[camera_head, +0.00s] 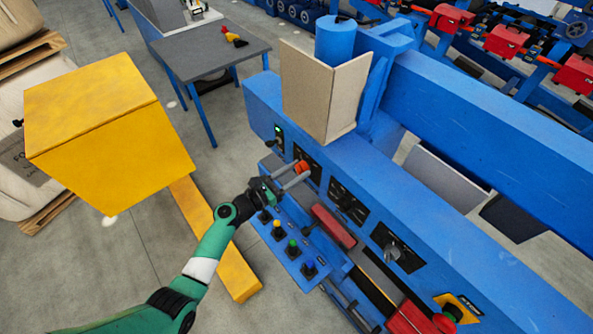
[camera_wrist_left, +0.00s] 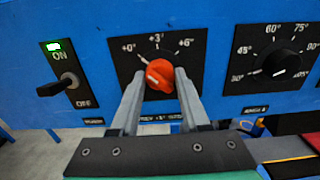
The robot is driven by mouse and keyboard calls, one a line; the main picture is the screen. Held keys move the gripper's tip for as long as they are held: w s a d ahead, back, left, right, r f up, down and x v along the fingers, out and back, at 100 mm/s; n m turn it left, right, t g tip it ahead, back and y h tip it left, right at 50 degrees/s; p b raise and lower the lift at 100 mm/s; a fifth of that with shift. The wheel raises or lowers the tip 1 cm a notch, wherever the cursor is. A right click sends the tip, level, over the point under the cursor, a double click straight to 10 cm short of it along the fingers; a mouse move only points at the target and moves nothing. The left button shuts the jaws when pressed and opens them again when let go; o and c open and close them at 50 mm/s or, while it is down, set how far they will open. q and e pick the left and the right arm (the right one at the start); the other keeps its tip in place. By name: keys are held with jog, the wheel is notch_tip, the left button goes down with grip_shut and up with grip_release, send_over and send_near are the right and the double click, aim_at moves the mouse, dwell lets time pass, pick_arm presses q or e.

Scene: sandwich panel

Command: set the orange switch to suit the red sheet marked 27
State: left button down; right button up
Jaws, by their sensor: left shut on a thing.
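The orange switch (camera_wrist_left: 160,75) is a red-orange knob on a black dial plate marked +0, +3 and +6. It also shows on the blue machine front in the head view (camera_head: 302,167). Its white mark seems to lean to the upper left, toward the +0 side; the exact setting is hard to read. My left gripper (camera_wrist_left: 157,82) has one finger on each side of the knob and is shut on it; it also shows in the head view (camera_head: 292,176). I cannot make out a sheet marked 27. My right gripper is not in view.
Left of the dial is a black toggle (camera_wrist_left: 58,86) with a green light at ON. Right of it is a black angle knob (camera_wrist_left: 282,63). Below is a row of coloured buttons, including a blue one (camera_head: 309,266). A yellow box (camera_head: 105,130) stands left.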

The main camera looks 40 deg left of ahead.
pick_arm(q)
jog(key=shift+m, duration=0.3)
jog(key=shift+m+b, duration=4.6)
jog(key=shift+m, duration=4)
jog(key=shift+c, duration=2)
grip_release()
